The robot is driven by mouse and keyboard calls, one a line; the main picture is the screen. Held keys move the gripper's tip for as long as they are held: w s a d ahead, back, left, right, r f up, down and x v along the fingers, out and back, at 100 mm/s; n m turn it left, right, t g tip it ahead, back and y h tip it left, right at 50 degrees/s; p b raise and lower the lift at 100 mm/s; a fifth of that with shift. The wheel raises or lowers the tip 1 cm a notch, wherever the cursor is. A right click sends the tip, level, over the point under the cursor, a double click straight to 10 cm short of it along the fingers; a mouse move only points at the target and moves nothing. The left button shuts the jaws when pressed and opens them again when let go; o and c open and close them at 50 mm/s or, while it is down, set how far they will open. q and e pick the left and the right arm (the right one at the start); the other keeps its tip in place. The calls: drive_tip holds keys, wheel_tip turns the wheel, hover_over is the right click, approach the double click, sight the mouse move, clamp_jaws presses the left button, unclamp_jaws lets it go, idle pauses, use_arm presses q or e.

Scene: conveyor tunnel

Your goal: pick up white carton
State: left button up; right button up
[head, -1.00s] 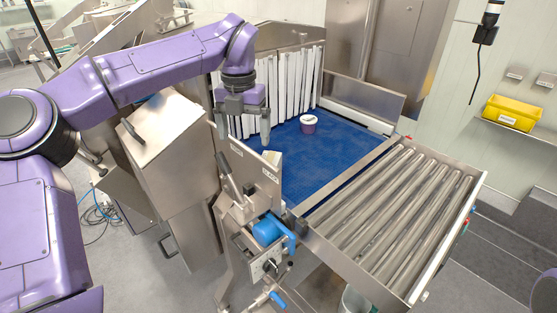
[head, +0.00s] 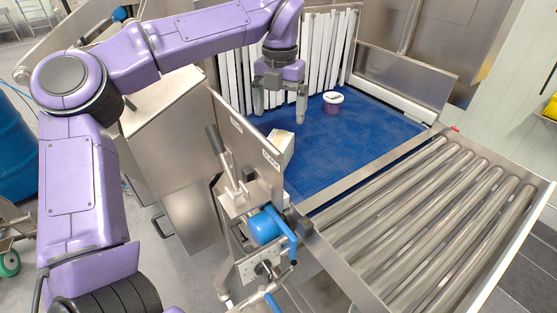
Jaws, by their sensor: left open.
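The white carton (head: 280,146) stands on the blue conveyor belt (head: 355,150), close behind the steel side plate. The plate hides its lower left part. My left gripper (head: 279,112) hangs fingers down above the belt, behind the carton in the picture and a little above its top. Its two fingers are apart with nothing between them. My right gripper is not in view.
A purple tub with a white lid (head: 333,102) stands on the belt to the right of my left gripper. White strip curtains (head: 333,45) hang behind. The steel side plate (head: 247,150) borders the belt at the front left. Steel rollers (head: 430,220) lie at the right.

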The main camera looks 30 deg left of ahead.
sight(277, 141)
use_arm(q)
drive_tip(key=shift+w+f+b, duration=0.15)
drive_tip(key=shift+w+f, duration=0.05)
drive_tip(key=shift+f, duration=0.45)
drive_tip(key=shift+w+f+b, duration=0.15)
drive_tip(key=shift+w+f, duration=0.05)
drive_tip(key=shift+f, duration=0.4)
drive_tip(key=f+p, duration=0.1)
drive_tip(key=f, duration=0.5)
drive_tip(key=a+f+p, duration=0.1)
drive_tip(key=f, duration=0.2)
drive_tip(key=shift+s+p, duration=0.25)
drive_tip(key=shift+p, duration=0.1)
drive_tip(key=shift+f, duration=0.3)
drive_tip(key=c, duration=1.2)
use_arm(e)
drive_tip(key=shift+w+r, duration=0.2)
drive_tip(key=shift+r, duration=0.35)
